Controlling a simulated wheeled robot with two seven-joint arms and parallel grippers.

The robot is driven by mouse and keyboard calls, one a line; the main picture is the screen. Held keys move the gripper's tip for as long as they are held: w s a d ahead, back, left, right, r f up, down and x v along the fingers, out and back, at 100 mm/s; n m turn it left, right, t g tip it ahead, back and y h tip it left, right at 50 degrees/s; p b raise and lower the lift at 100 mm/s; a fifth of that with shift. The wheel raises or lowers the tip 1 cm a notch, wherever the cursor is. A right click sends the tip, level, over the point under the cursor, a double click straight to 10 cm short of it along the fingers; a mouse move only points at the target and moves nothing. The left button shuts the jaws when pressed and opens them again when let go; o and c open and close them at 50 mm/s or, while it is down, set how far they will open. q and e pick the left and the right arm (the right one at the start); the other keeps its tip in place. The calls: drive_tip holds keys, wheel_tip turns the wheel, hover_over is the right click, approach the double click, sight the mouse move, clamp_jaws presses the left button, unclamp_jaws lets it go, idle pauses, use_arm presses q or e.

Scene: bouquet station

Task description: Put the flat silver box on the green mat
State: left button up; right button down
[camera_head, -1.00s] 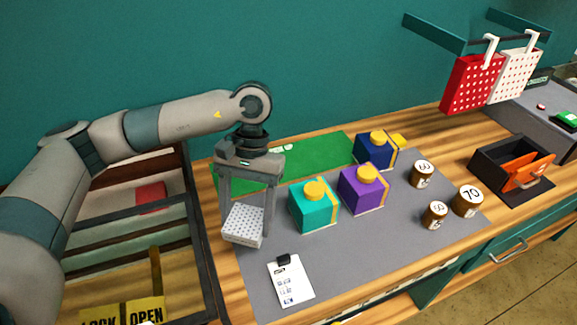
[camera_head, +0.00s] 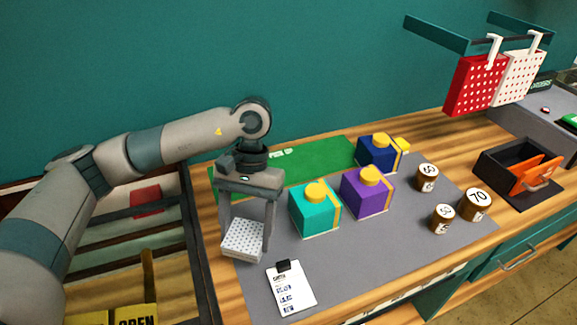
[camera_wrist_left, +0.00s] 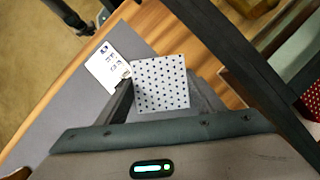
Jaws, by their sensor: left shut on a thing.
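The flat silver box (camera_head: 243,240) is pale with rows of small dark dots; it also shows in the left wrist view (camera_wrist_left: 161,84). My left gripper (camera_head: 246,227) points down and is shut on it, with a finger on either side. The box is over the left part of the grey mat, above the clipboard in the picture; I cannot tell how high it is. The green mat (camera_head: 325,158) lies along the wall behind it, partly hidden by my gripper and the coloured boxes. My right gripper is not in view.
Teal (camera_head: 315,209), purple (camera_head: 366,193) and navy (camera_head: 380,153) boxes with yellow tops stand right of my gripper. A clipboard (camera_head: 291,288) lies in front on the grey mat (camera_head: 360,255). Several numbered cylinders (camera_head: 475,203) stand right. Most of the green mat looks clear.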

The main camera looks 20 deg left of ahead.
use_arm(q)
drive_tip(key=w+n, duration=0.1)
drive_tip(key=n, duration=0.1)
drive_tip(key=w+n+h, duration=0.1)
drive_tip(key=n, duration=0.1)
drive_tip(key=shift+w+d+h, duration=0.15)
drive_tip(key=shift+h, duration=0.15)
drive_tip(key=w+a+r+n+t+h, duration=0.1)
drive_tip(key=w+r+n+t, duration=0.1)
drive_tip(key=w+n, duration=0.4)
drive_tip(key=w+a+r+n+t+h+b, duration=0.1)
drive_tip(key=w+r+n+t, duration=0.2)
drive_tip(key=n, duration=1.2)
drive_tip(key=shift+w+a+t, duration=0.2)
drive_tip(key=shift+w+t, duration=1)
drive_tip(key=shift+w, duration=0.65)
drive_tip(key=shift+f, duration=0.1)
drive_tip(key=w+a+f+p, duration=0.1)
drive_tip(key=a+f, duration=0.1)
drive_tip(key=a, duration=0.1)
drive_tip(key=w+a+f+p, duration=0.2)
drive_tip(key=a, duration=0.1)
drive_tip(key=w+a+f+p, duration=0.1)
drive_tip(key=w+a+f, duration=0.1)
drive_tip(key=a, duration=0.1)
drive_tip(key=shift+w+a+f, duration=0.2)
drive_tip(key=shift+a, duration=0.1)
drive_tip(key=shift+w+a+f+p, duration=0.2)
drive_tip(key=shift+a+f+p, duration=0.05)
drive_tip(key=shift+f+p, duration=0.05)
